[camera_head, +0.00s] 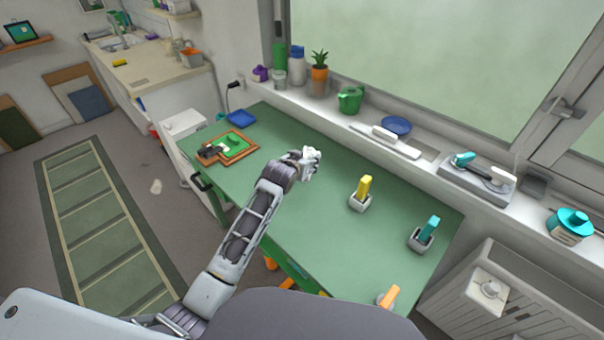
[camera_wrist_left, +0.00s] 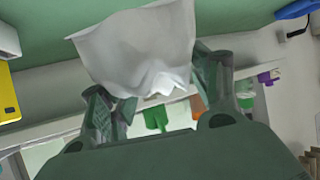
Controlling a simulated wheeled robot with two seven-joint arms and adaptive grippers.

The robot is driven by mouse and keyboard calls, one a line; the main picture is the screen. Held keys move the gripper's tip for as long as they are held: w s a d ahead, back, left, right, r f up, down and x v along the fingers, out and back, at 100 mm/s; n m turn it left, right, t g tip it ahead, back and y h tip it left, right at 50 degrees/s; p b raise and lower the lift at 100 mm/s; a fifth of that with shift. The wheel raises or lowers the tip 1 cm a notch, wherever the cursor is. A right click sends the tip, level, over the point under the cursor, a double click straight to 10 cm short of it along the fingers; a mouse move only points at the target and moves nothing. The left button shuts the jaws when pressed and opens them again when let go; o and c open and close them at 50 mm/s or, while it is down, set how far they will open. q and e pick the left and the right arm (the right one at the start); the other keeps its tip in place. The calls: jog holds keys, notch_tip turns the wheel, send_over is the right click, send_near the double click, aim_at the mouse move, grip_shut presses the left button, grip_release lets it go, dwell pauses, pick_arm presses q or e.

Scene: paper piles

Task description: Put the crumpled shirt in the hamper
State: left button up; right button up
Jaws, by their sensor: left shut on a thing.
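A white crumpled piece (camera_wrist_left: 140,45), which could be cloth or paper, is between the fingers of my left gripper (camera_wrist_left: 160,88) in the left wrist view. The same white piece (camera_head: 312,156) shows small in the head view at the end of my left arm, over the green table. My left gripper (camera_head: 303,163) is shut on it. The fingers partly hide its lower sides. I cannot make out a hamper in either view. My right gripper is not in view.
The green table (camera_head: 285,215) bears a framed board (camera_head: 228,148), a blue tray (camera_head: 241,118), and holders with a yellow block (camera_head: 364,186) and a teal block (camera_head: 430,228). A crowded windowsill runs behind.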

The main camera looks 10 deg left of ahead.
pick_arm(q)
jog(key=shift+s, duration=0.15)
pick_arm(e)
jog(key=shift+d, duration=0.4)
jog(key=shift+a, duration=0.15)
